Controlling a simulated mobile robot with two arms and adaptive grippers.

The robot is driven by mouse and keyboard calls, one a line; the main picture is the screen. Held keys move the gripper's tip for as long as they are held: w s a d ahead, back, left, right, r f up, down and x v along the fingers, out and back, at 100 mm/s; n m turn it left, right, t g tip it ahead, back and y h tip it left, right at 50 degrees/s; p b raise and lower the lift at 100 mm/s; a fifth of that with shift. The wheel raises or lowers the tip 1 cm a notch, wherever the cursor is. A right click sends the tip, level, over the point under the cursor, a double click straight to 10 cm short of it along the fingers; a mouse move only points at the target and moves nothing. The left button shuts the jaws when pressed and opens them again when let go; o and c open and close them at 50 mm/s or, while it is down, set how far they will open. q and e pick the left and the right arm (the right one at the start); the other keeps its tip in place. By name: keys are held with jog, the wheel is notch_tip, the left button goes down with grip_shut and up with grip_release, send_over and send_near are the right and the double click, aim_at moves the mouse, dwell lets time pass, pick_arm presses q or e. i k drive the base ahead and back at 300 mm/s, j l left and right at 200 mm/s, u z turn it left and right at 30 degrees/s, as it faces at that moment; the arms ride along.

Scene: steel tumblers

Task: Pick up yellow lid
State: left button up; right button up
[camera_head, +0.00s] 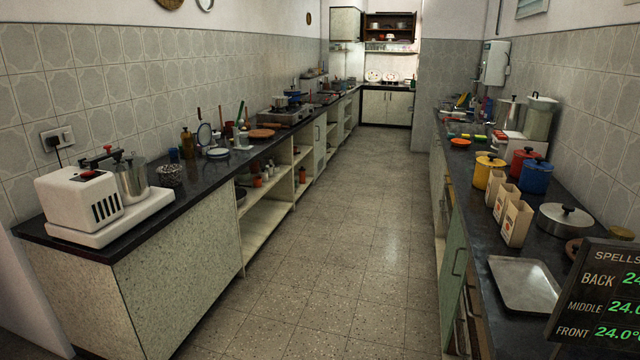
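On the right counter (555,245) stands a yellow canister (483,178). Its yellow lid (490,161) with a dark knob sits on top of it. A blue canister (536,181) and a red canister (519,160) with lids stand just to its right. Neither of my grippers shows in this view.
White containers (512,222), a lidded steel pot (565,219) and a metal tray (523,284) stand nearer on the right counter. A dark display panel (603,300) covers the lower right. The tiled aisle floor (345,250) between the counters is clear.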

aim_at(491, 159)
jog(key=i+j, duration=0.15)
jog(key=i, duration=0.4)
jog(key=i+j, duration=0.15)
jog(key=i, duration=0.4)
jog(key=i+j, duration=0.15)
jog(key=i, duration=0.35)
jog(key=i+j+z, duration=0.1)
jog(key=i+z, duration=0.15)
jog(key=z, duration=0.25)
jog(key=i+j+z, duration=0.2)
jog(key=z, duration=0.25)
jog(key=i+j+z, duration=0.3)
jog(key=z, duration=0.2)
jog(key=i+j+z, duration=0.15)
jog(key=j+z, duration=0.3)
jog(key=i+j+z, duration=0.1)
jog(key=j+z, duration=0.7)
jog(key=i+j, duration=0.05)
jog(key=j, duration=0.05)
